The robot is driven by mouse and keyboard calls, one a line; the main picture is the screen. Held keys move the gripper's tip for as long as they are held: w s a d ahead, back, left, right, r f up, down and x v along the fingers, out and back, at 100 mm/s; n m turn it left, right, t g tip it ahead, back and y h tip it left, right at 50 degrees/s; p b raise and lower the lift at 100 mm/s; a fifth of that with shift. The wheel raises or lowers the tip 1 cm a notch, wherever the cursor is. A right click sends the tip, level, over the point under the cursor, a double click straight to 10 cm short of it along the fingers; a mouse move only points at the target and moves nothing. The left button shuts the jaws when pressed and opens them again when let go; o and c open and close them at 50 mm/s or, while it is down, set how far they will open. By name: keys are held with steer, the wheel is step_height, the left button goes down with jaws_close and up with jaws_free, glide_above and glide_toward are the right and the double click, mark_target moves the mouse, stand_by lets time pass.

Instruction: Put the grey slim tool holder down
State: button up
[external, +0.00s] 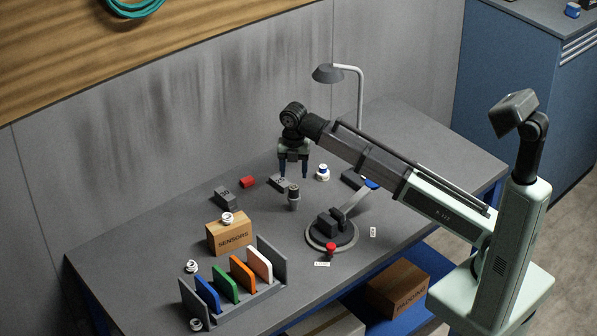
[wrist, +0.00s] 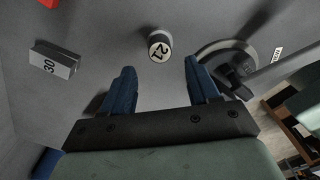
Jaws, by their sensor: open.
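The grey slim tool holder (external: 293,196) appears to stand upright on the grey table, left of the round turntable fixture. In the wrist view the holder (wrist: 159,46) shows a pale round top marked 21, ahead of the fingers and apart from them. My gripper (external: 294,172) is above the table, just behind the holder in the external view. In the wrist view my gripper (wrist: 161,82) has its two blue fingers spread wide with nothing between them.
A grey block marked 30 (wrist: 54,60) lies nearby. The turntable fixture (external: 318,244) stands at right. A lamp (external: 361,95) stands behind.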

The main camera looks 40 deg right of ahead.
steer(key=shift+r, duration=2.25)
